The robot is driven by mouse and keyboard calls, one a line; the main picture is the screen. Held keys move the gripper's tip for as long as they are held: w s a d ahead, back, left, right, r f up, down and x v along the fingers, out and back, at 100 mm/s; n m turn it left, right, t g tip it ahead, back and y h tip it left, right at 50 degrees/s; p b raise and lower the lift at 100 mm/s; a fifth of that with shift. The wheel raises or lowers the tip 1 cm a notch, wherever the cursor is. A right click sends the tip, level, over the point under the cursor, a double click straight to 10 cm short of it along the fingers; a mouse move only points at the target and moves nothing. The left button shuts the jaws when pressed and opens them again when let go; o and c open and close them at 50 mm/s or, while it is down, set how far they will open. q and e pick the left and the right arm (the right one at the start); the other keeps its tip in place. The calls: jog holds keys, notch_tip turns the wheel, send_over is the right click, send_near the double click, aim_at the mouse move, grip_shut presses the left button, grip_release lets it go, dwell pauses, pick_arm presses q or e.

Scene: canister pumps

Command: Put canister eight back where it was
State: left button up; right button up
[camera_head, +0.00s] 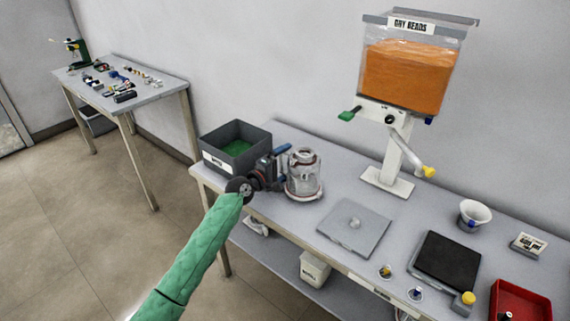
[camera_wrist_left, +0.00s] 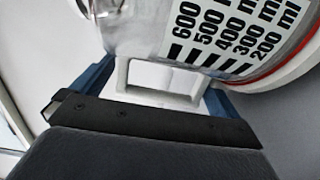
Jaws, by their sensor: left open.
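A clear canister (camera_head: 304,177) with a reddish rim band stands upright at the left part of the table, on or with a pale round base. No number eight is readable on it. In the left wrist view the canister (camera_wrist_left: 185,30) shows a black ml scale, tilted in the picture, and a white handle (camera_wrist_left: 160,78). My left gripper (camera_head: 284,166) is at the canister's left side. Its blue fingers, also in the left wrist view (camera_wrist_left: 155,88), are apart, one on each side of the handle. My right gripper is out of view.
A dark bin (camera_head: 235,132) with green inside stands behind my left wrist. A grey square plate (camera_head: 340,235) lies right of the canister. A dispenser of orange beads (camera_head: 410,80) stands behind. A black scale (camera_head: 446,262), white cup (camera_head: 474,213) and red tray (camera_head: 522,302) are farther right.

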pick_arm(q)
jog(key=b+v, duration=0.1)
jog(key=v, duration=1)
jog(key=shift+f+b, duration=0.15)
jog(key=shift+b, duration=0.15)
jog(key=shift+s+a, duration=0.2)
jog(key=shift+s, duration=0.05)
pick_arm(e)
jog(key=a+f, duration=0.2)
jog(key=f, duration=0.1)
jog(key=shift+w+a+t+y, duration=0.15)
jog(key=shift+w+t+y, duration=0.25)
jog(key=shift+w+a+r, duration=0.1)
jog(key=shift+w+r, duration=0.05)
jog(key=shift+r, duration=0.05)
